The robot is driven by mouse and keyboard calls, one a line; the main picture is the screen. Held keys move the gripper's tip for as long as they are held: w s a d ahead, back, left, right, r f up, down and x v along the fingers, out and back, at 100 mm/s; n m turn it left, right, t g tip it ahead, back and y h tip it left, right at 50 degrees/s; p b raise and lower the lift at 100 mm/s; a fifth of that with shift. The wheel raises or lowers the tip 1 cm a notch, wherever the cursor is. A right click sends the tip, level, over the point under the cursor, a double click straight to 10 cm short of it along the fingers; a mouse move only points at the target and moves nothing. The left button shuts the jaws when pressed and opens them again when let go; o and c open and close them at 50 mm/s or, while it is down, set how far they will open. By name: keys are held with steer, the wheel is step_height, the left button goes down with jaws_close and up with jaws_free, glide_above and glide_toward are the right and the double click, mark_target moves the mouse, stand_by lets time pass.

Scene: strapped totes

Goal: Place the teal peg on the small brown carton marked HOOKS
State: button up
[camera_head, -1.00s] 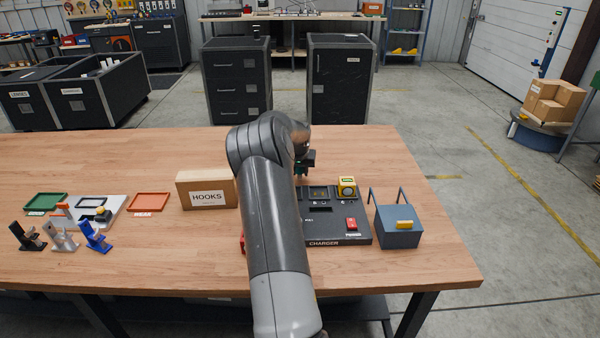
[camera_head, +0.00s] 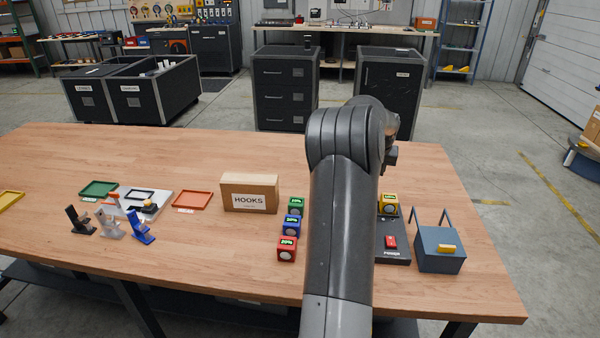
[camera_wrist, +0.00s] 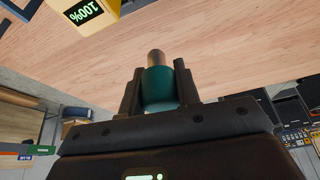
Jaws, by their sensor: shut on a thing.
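The small brown carton marked HOOKS (camera_head: 249,203) stands on the wooden table, left of my arm in the head view. My gripper (camera_head: 391,156) is partly hidden behind my arm there, to the right of the carton and above the far side of the table. In the wrist view my gripper (camera_wrist: 160,84) is shut on the teal peg (camera_wrist: 161,94), which has a copper-brown tip. The peg is held clear of the table top. I cannot make out the peg in the head view.
A blue-grey box (camera_head: 440,252) is at right. An orange tray (camera_head: 192,200) lies left of the carton.

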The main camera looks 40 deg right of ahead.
steer(key=w+a+r+n+t+y, duration=0.1)
steer(key=w+a+r+n, duration=0.35)
steer(key=a, duration=0.45)
steer(key=w+a+r+n+y, duration=0.2)
steer(key=w+a+r+n, duration=0.2)
steer(key=w+a, duration=0.3)
steer(key=w+a+r+n+t+y, duration=0.1)
steer(key=w+a+r+n, duration=0.3)
steer(key=a, duration=0.6)
glide_toward(245, 175)
steer(key=shift+w+f, duration=0.25)
steer(key=shift+w, duration=0.25)
steer(key=shift+w+f, duration=0.2)
steer(key=shift+w, duration=0.3)
steer(key=shift+w+a+f, duration=0.15)
steer(key=shift+w+f, duration=0.15)
steer(key=shift+f, duration=1.85)
steer(key=shift+f, duration=0.2)
steer(key=o, duration=1)
